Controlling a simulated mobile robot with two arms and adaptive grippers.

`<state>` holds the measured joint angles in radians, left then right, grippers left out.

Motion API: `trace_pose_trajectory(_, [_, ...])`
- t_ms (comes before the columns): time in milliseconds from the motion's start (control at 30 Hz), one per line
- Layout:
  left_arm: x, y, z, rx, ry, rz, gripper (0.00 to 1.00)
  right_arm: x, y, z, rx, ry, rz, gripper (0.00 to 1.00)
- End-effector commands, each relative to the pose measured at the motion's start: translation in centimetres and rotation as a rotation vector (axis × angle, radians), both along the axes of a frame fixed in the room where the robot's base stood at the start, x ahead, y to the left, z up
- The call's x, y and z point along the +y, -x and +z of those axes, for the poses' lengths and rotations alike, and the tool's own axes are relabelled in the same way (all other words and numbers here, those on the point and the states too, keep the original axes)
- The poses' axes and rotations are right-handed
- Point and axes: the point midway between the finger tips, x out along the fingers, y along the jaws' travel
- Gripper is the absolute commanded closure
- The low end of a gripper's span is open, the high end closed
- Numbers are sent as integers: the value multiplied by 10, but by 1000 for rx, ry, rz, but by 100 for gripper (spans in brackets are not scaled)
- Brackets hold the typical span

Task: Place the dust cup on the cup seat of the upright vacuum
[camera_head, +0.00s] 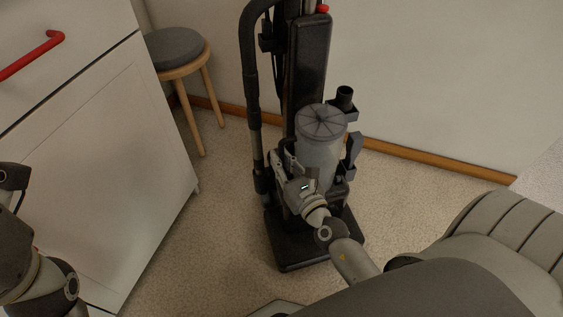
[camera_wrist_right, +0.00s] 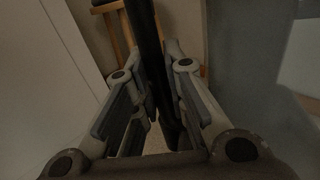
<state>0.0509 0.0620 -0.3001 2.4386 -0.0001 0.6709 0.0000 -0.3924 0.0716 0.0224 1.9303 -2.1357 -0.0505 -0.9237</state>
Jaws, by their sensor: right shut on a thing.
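The upright vacuum (camera_head: 310,60) stands by the wall, black, with a dark base on the floor. The dust cup (camera_head: 320,153) is clear with a grey ribbed lid; it is upright in front of the vacuum's body, above the base. My right gripper (camera_head: 281,160) is at the left side of the cup.
A white cabinet (camera_head: 95,150) with a red handle (camera_head: 32,56) stands on the left. A round stool (camera_head: 176,47) with wooden legs is behind it. A wall with a wooden skirting board (camera_head: 430,160) runs behind the vacuum. The floor right of the vacuum is clear.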

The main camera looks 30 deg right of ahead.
Motion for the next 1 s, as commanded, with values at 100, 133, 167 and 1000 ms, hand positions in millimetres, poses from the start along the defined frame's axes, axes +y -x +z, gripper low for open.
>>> trace_pose_trajectory(100, [0, 0, 0, 0, 0, 0, 66, 0, 0, 2, -4, 2, -1, 100])
trace_pose_trajectory(133, [0, 0, 0, -1, 0, 0, 66, 0, 0, 1, -4, 2, -1, 100])
trace_pose_trajectory(167, [0, 0, -1, -2, 0, 0, 66, 0, 0, 0, -4, 2, -1, 100])
trace_pose_trajectory(1000, [1, 1, 1, 4, 3, -2, 66, 1, 34, 0, 5, 3, 3, 66])
